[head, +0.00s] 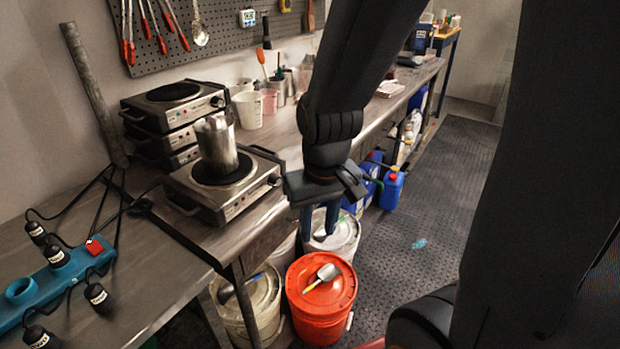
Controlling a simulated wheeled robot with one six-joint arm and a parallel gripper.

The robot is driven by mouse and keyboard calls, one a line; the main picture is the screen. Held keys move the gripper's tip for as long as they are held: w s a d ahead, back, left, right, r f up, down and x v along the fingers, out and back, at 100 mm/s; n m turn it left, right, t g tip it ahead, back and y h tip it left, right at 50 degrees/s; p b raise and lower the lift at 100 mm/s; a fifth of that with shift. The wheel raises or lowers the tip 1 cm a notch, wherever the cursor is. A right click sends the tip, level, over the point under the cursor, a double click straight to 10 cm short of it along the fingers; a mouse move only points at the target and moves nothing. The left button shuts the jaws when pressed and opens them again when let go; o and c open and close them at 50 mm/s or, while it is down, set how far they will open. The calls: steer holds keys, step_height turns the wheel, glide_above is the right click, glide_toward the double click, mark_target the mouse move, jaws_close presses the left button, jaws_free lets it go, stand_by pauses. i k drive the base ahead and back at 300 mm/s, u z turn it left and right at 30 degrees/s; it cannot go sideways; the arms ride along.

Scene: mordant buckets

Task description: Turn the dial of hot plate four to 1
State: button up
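A hot plate (203,208) with a metal front panel stands on the bench, with a steel pot (215,150) on its black burner. A small dark dial (273,181) shows at the right of its panel; its setting is too small to read. Further back is a stack of hot plates (172,107). I cannot read any label that tells which one is number four. My gripper (319,232) points down, to the right of the front hot plate and apart from it. Its two fingers are apart and nothing shows between them.
A red-orange bucket (320,312) with a scoop on its lid stands on the floor below my gripper, beside pale buckets (262,290). A blue power strip (60,282) with plugs and cables lies at left. Cups (248,110) stand behind. Floor matting (440,190) at right is mostly clear.

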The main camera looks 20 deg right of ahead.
mark_target(274, 180)
steer(key=z, duration=0.45)
steer(key=i, duration=0.45)
steer(key=u, duration=0.6)
steer(key=k, duration=1)
steer(key=z, duration=2.2)
steer(key=i, duration=1.3)
steer(key=u, duration=2.15)
